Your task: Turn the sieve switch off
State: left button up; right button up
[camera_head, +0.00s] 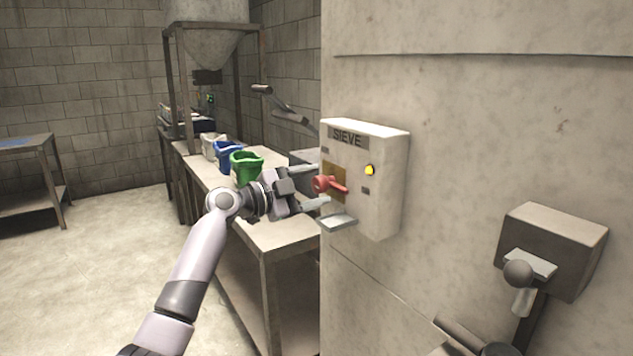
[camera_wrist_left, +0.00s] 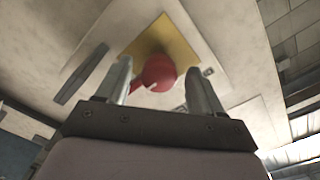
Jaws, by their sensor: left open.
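The sieve switch is a red rotary handle (camera_head: 328,185) on a yellow plate, on the front of a pale box labelled SIEVE (camera_head: 378,195) fixed to the wall. A yellow lamp (camera_head: 369,170) on the box looks lit. The handle points to the right and slightly down in the head view. My left gripper (camera_head: 312,186) is open, with one finger above and one below the handle's level. In the left wrist view the red handle (camera_wrist_left: 158,72) shows between the two fingertips (camera_wrist_left: 160,80); whether they touch it I cannot tell. My right gripper is not in view.
A lever unit (camera_head: 555,250) is on the wall at right. A metal table with a green bag (camera_head: 246,168) and a blue bag (camera_head: 227,156) stands behind my left arm. Open floor lies at left.

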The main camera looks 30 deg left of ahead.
pick_arm(q)
jog(key=shift+w+d, duration=0.25)
jog(key=shift+w, duration=0.25)
jog(key=c, duration=1)
jog(key=shift+c, duration=0.2)
